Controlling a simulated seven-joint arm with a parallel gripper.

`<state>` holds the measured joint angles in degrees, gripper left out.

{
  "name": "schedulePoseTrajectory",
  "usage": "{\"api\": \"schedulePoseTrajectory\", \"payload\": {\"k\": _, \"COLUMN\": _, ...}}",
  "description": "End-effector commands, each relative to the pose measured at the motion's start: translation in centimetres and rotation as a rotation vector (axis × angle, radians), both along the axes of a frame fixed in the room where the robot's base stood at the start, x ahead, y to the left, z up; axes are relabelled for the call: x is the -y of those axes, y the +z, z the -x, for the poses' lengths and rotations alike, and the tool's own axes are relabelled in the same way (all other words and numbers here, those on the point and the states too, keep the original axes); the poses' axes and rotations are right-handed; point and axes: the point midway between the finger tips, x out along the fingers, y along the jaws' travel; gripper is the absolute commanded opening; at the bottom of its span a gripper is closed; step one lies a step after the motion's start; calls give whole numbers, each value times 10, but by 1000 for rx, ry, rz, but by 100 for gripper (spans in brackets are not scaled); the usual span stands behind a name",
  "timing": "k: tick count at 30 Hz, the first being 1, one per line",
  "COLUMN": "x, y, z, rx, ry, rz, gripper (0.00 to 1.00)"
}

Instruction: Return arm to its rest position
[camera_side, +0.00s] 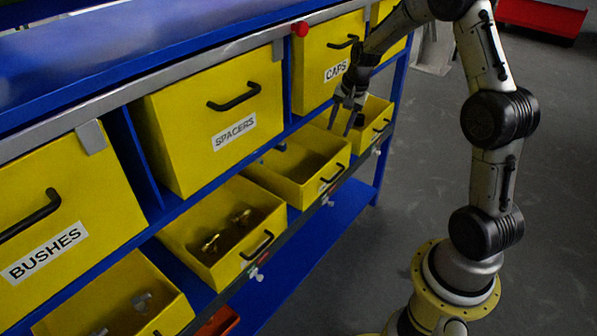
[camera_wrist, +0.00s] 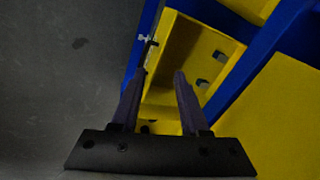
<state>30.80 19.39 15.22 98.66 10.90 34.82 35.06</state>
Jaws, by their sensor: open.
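My gripper (camera_side: 351,118) hangs fingers-down at the shelf front, near the open yellow bins below the drawer marked CAPS (camera_side: 325,62). In the wrist view my gripper (camera_wrist: 158,88) shows two dark fingers spread apart with nothing between them. Past the fingertips is an open yellow bin (camera_wrist: 158,97) with a black handle. In the side view the fingertips appear over or beside the edge of the open bins; I cannot tell how high above them.
The blue shelf (camera_side: 325,225) holds yellow drawers marked BUSHES (camera_side: 75,215) and SPACERS (camera_side: 215,115) above open bins. One open bin (camera_side: 222,232) contains brass-coloured parts. Grey floor (camera_side: 400,165) is clear between shelf and arm base.

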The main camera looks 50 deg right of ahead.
Motion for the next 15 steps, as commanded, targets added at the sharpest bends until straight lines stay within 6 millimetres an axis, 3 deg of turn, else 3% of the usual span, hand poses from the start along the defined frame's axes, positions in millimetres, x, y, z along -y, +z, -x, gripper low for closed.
{"api": "schedulePoseTrajectory", "payload": {"k": 1, "x": -22, "y": 27, "z": 5, "rx": 19, "ry": 81, "rz": 28, "gripper": 45}}
{"api": "schedulePoseTrajectory", "payload": {"k": 6, "x": -84, "y": 89, "z": 37, "rx": 55, "ry": 334, "rz": 105, "gripper": 45}}
{"api": "schedulePoseTrajectory", "payload": {"k": 10, "x": -126, "y": 124, "z": 73, "rx": 85, "ry": 522, "rz": 169, "gripper": 45}}
{"api": "schedulePoseTrajectory", "payload": {"k": 15, "x": -171, "y": 153, "z": 129, "rx": 125, "ry": 762, "rz": 258, "gripper": 45}}
